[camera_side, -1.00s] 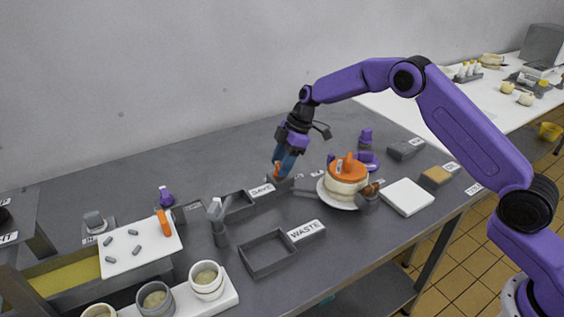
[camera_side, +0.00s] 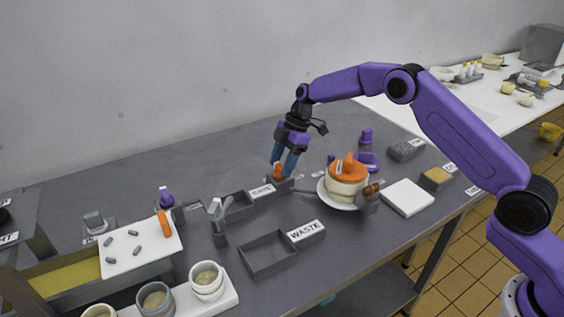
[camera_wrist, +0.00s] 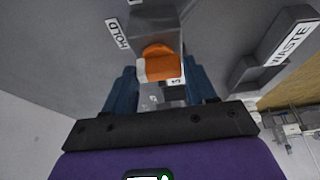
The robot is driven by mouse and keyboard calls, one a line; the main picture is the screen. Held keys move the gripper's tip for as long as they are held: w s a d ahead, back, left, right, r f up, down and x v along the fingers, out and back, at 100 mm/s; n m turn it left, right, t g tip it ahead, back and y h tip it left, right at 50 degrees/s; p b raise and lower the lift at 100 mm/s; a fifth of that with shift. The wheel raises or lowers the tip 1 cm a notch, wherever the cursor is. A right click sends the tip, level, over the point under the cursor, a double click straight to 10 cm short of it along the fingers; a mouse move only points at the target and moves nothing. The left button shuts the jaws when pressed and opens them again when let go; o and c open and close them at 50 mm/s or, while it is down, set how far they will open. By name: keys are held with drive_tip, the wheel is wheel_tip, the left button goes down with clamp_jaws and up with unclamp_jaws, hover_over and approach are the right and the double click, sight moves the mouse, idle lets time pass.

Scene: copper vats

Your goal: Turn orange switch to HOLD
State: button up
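The orange switch (camera_side: 278,170) stands on a small grey base (camera_side: 280,185) near the middle of the table. In the wrist view the orange switch (camera_wrist: 158,66) lies between my two blue fingers, one on each side. My gripper (camera_side: 281,167) is open around it, fingers pointing down; I cannot tell whether either finger touches it. Another label beside the switch is partly hidden by the orange part and my right-hand finger.
A grey tray marked WASTE (camera_side: 268,270) is in front. To the right, a white plate (camera_side: 326,194) carries a round pot with an orange lid (camera_side: 348,168). A white board (camera_side: 407,197) lies farther right.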

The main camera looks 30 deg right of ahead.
drive_tip(key=shift+o, duration=1.2)
drive_tip(key=v, duration=1.7)
drive_tip(key=shift+d+r, duration=0.15)
drive_tip(key=s+a+r+m+h, duration=0.15)
drive_tip(key=s+a, duration=0.25)
drive_tip(key=s, duration=0.7)
drive_tip(key=s+a+m+h, duration=0.15)
drive_tip(key=s+a, duration=0.25)
drive_tip(key=s, duration=0.7)
drive_tip(key=s+d+f+m, duration=0.1)
drive_tip(key=s+d, duration=0.3)
drive_tip(key=s, duration=0.4)
drive_tip(key=s+d+f, duration=0.3)
drive_tip(key=s+d, duration=0.1)
drive_tip(key=s, duration=0.4)
drive_tip(key=s+d+f+m+h, duration=0.1)
drive_tip(key=s+d, duration=0.3)
drive_tip(key=s, duration=0.5)
drive_tip(key=shift+f+m, duration=0.3)
drive_tip(key=shift+f, duration=0.25)
